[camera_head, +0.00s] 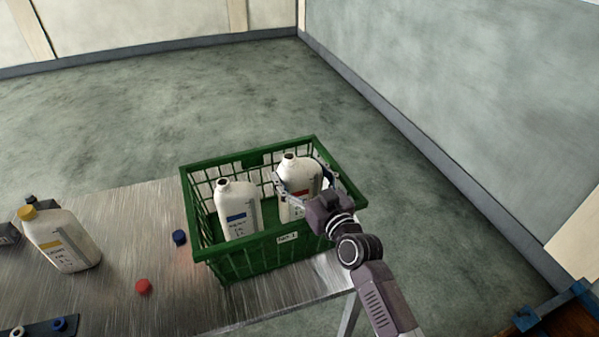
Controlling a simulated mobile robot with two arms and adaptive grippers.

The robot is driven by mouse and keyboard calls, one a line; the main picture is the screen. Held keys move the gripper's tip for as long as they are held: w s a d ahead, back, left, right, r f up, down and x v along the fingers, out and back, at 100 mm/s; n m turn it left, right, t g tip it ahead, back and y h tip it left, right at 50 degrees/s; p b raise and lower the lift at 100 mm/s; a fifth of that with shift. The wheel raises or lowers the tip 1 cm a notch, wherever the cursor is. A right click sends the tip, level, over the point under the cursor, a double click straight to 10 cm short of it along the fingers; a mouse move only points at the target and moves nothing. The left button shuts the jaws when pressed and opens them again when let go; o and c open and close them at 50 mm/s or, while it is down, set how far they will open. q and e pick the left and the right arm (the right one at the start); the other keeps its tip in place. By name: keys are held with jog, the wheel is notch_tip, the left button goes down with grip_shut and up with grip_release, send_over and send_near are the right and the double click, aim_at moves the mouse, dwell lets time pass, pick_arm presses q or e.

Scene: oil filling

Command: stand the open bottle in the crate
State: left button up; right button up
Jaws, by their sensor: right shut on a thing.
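The green crate (285,246) stands at the right end of the metal table. My right gripper (302,186) is over the crate's right part, shut on an open white bottle with a red label (299,174). That bottle is upright inside the crate walls, and its open neck faces up. Its base is hidden by the crate's front, so I cannot tell whether it touches the crate floor. Another open white bottle with a blue label (236,207) stands in the crate's left part. My left gripper is not in view.
A white bottle with a yellow cap (62,240) stands on the table (205,305) at the left, with a dark-capped container behind it. A blue cap (180,238) and a red cap (143,286) lie left of the crate. A dark rack (40,330) is at the lower left.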

jog(key=o, duration=1.3)
jog(key=shift+f, duration=0.1)
jog(key=shift+r+p, duration=0.45)
jog(key=shift+r, duration=0.1)
jog(key=shift+s+d+r, duration=0.1)
jog(key=shift+s+r, duration=0.05)
jog(key=b+v, duration=0.1)
jog(key=v, duration=1)
jog(key=shift+b, duration=0.3)
jog(key=shift+s+d, duration=0.15)
jog(key=shift+s, duration=0.2)
